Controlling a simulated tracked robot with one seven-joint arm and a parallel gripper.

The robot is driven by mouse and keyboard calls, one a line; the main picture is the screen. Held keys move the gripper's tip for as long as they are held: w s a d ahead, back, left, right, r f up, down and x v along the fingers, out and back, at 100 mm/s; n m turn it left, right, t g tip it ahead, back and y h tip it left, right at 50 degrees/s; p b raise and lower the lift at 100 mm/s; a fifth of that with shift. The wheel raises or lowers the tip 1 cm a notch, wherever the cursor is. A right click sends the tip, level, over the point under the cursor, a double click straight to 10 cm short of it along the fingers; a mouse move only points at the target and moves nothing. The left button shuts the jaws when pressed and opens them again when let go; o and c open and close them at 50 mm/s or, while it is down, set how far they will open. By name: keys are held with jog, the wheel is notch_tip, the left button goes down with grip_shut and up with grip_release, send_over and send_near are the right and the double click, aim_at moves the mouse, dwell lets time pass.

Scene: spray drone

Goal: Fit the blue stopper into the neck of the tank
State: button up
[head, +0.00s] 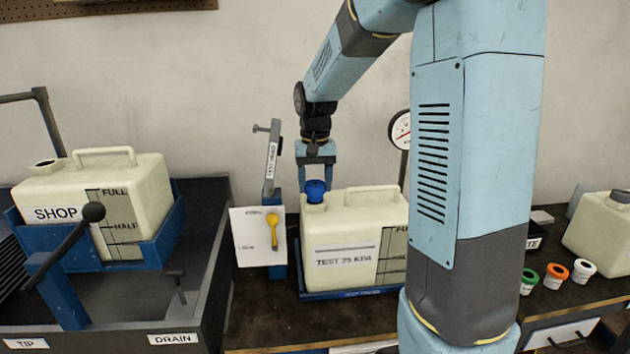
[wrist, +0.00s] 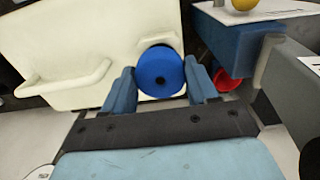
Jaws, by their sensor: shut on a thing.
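The blue stopper (head: 316,191) is at the neck of the cream tank (head: 345,228) labelled TEST, in the head view. My gripper (head: 316,182) reaches down from above and is shut on the stopper. In the wrist view the round blue top of the stopper (wrist: 160,71) lies between my two blue fingers (wrist: 161,84), over the cream tank (wrist: 75,40). A little of the cream neck shows around the stopper's edge. I cannot tell how deep the stopper sits in the neck.
A grey post with a clamp (head: 271,160) and a white board with a yellow handle (head: 258,238) stand just left of the tank. A gauge (head: 400,130) is behind it. The SHOP tank (head: 95,200) is far left; green, orange and white caps (head: 556,275) lie right.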

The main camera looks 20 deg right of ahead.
aim_at(315, 184)
jog(key=shift+f, duration=1.05)
jog(key=o, duration=1.5)
notch_tip(315, 184, up, 14)
jog(key=shift+f, duration=0.2)
